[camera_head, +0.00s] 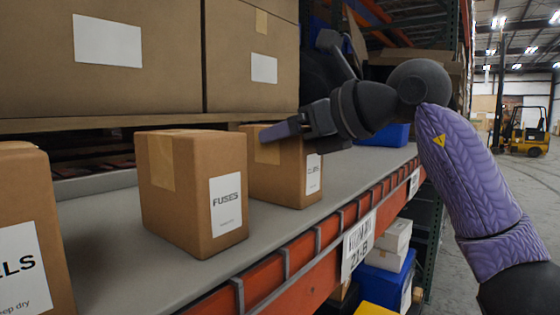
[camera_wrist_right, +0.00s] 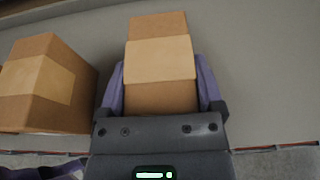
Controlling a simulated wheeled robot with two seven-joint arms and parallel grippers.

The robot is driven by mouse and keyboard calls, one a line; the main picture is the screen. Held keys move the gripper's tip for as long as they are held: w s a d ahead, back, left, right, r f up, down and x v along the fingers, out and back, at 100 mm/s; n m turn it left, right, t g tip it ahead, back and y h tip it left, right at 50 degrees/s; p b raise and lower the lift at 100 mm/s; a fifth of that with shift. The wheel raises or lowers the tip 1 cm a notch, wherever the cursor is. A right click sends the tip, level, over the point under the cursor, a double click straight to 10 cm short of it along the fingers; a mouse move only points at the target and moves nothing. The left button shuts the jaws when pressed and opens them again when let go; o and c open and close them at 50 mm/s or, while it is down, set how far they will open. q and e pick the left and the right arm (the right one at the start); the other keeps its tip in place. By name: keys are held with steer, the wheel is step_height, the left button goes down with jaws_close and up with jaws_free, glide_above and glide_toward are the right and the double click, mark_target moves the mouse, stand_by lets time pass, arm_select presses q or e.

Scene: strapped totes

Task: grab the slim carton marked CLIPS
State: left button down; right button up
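The slim carton (camera_head: 259,178) is a brown box standing on the grey shelf, right of the FUSES carton. Its white label (camera_head: 313,174) is too small to read clearly and its top is partly covered by my right gripper (camera_head: 283,131). In the right wrist view the carton (camera_wrist_right: 160,97) sits between the two purple fingers of my right gripper (camera_wrist_right: 161,82), one along each side. No clear gap shows, but I cannot tell whether the fingers press on it. My left gripper is not in view.
The FUSES carton (camera_head: 190,195) stands close on the left; it also shows in the right wrist view (camera_wrist_right: 40,85). Another labelled carton (camera_head: 25,235) is at the left edge. Large boxes (camera_head: 135,85) sit on a ledge behind. The orange shelf beam (camera_head: 275,277) runs along the front.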

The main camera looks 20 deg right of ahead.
steer(key=c, duration=0.9)
